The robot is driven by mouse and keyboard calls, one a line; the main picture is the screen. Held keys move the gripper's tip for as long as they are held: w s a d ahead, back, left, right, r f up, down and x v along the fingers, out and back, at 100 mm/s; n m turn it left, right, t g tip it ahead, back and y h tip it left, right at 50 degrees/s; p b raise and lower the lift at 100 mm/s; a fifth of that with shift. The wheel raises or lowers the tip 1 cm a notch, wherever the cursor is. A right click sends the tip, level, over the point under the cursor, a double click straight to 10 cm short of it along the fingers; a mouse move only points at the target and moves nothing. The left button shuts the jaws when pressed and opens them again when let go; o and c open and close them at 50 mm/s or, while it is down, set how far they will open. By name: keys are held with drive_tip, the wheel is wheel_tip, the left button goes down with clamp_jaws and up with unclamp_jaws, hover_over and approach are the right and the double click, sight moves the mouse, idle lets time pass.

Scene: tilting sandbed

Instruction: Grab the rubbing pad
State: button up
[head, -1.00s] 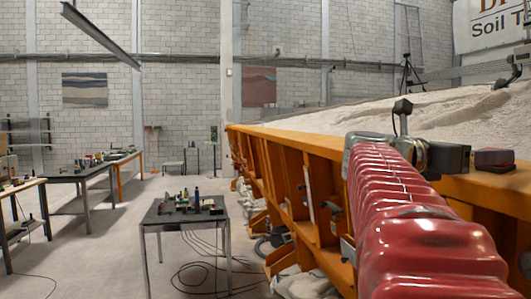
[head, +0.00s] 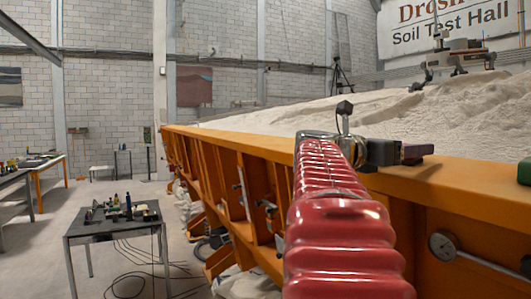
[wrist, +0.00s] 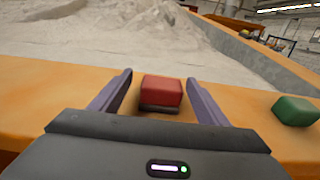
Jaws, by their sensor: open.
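A red block with a dark underside, which looks like the rubbing pad (wrist: 161,92), lies on the flat orange rim of the sandbed. My gripper (wrist: 158,80) is open, with its two purple-grey fingers on either side of the pad in the wrist view. The pad appears between the fingers, with gaps left and right; nothing is gripped. In the head view the pad (head: 414,154) shows just right of my dark gripper (head: 384,152); its fingers are hard to make out there.
A green block (wrist: 295,110) lies on the orange rim (wrist: 35,90) to the right of the pad; it also shows in the head view (head: 525,172). Pale sand (head: 470,110) fills the bed behind the rim. A small dark table (head: 82,231) with items stands at lower left.

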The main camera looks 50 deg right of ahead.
drive_tip(key=shift+c, duration=0.2)
drive_tip(key=c, duration=1.1)
drive_tip(key=shift+r, duration=0.1)
drive_tip(key=shift+r, duration=4.9)
